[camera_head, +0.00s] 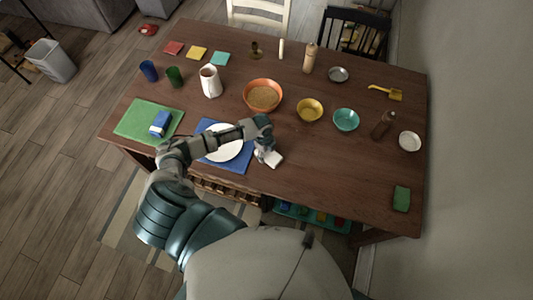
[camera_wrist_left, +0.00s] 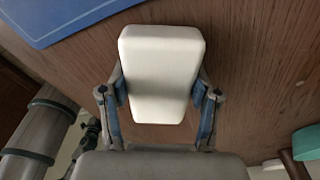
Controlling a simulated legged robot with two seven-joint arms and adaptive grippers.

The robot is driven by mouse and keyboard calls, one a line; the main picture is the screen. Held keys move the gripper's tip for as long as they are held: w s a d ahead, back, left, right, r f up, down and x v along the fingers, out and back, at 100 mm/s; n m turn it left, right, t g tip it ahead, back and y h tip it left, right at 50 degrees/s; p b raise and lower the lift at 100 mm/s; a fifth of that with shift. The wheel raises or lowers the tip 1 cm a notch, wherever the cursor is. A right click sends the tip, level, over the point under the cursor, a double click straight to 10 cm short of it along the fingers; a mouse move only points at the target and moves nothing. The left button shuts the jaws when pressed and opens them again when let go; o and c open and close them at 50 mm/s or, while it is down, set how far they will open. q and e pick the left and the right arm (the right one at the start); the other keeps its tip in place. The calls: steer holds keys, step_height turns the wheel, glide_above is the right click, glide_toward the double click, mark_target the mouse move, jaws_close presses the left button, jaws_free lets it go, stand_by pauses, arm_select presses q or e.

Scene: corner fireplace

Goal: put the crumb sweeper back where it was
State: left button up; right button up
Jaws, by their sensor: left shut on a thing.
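A white rounded block, seemingly the crumb sweeper (camera_head: 274,160), is at the near edge of the table, just right of the blue placemat. It fills the middle of the left wrist view (camera_wrist_left: 162,70). My left gripper (camera_head: 266,153) is shut on it, with one finger on each side, also in the left wrist view (camera_wrist_left: 161,92). I cannot tell whether the block touches the wood or hangs just above it. My right gripper is not in view.
The blue placemat (camera_head: 241,167) with a white plate (camera_head: 227,150) lies left of the block. The dark wooden table (camera_head: 310,170) is bare to the right. An orange bowl (camera_head: 263,95), yellow bowl (camera_head: 310,110) and teal bowl (camera_head: 346,119) stand farther back. A dark bottle (camera_head: 383,125) stands right.

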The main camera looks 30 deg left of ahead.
arm_select(q)
steer(key=shift+d+f, duration=0.15)
steer(key=shift+d, duration=0.1)
steer(key=o, duration=1.3)
steer(key=shift+f, duration=0.1)
steer(key=shift+o, duration=0.2)
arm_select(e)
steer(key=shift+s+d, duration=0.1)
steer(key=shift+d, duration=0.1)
arm_select(q)
steer(key=shift+a, duration=0.2)
step_height(320, 180, up, 12)
steer(key=a, duration=0.1)
steer(key=shift+w, duration=0.2)
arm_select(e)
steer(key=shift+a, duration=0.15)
